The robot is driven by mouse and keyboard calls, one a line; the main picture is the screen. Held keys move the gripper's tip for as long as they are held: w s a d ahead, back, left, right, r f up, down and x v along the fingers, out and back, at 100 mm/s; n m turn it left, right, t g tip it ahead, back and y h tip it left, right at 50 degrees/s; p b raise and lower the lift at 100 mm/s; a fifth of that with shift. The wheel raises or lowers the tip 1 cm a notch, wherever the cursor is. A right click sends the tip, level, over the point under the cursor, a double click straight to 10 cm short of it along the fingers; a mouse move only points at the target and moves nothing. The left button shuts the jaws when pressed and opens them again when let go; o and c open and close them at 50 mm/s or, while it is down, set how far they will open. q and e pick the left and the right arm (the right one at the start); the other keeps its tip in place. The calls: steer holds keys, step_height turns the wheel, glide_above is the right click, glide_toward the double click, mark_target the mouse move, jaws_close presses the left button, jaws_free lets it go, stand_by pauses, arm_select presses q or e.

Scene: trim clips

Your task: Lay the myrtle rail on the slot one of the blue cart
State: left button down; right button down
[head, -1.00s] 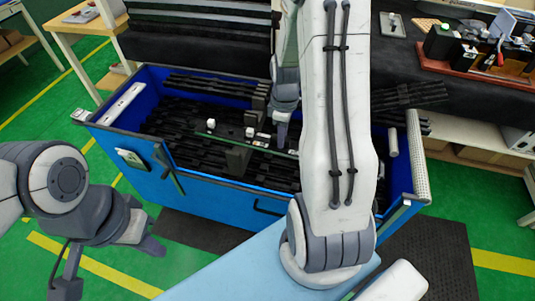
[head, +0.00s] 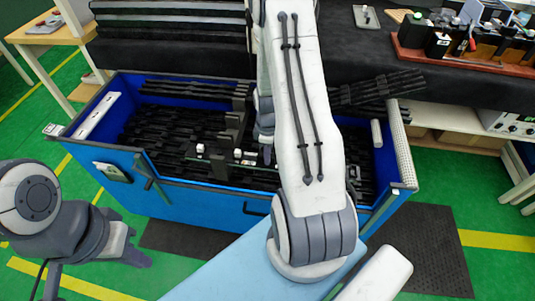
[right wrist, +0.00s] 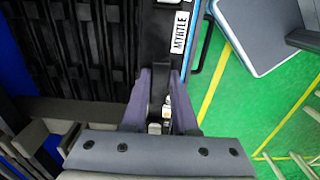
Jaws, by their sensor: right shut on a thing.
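The myrtle rail (head: 222,160) is a thin dark strip with small white parts on it, lying lengthwise over the front part of the blue cart (head: 195,199). My right gripper (head: 266,150) is shut on it near its right part. In the right wrist view the fingers (right wrist: 166,118) close around a dark piece, and a white MYRTLE label (right wrist: 181,32) shows ahead of them, near the cart's blue edge. Whether the rail touches what lies beneath cannot be told. My left gripper (head: 92,272) is open and empty, left of the cart's front.
The cart holds several black slatted pieces (head: 160,135), with a dark upright divider (head: 236,125) in the middle. A dark bench behind carries a red-brown tray of tools (head: 465,60). Green floor is free at the front right.

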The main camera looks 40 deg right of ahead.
steer(key=shift+f, duration=0.1)
steer(key=c, duration=0.7)
jaws_free()
step_height(320, 180, up, 12)
steer(key=w+a+r, duration=0.1)
steer(key=a+r, duration=0.2)
steer(key=a, duration=0.5)
steer(key=s+a+r, duration=0.2)
steer(key=a+r, duration=0.2)
steer(key=a, duration=0.7)
steer(key=shift+m+y, duration=0.4)
steer(key=shift+y, duration=0.1)
steer(key=s+a+r, duration=0.1)
steer(key=s+a, duration=0.3)
steer(key=s, duration=0.1)
steer(key=s+a+r, duration=0.2)
steer(key=s+a, duration=0.2)
steer(key=s, duration=0.1)
steer(key=s+a+r, duration=0.1)
steer(key=s+a, duration=0.3)
steer(key=s, duration=0.1)
steer(key=shift+s+r, duration=0.15)
steer(key=shift+r, duration=0.15)
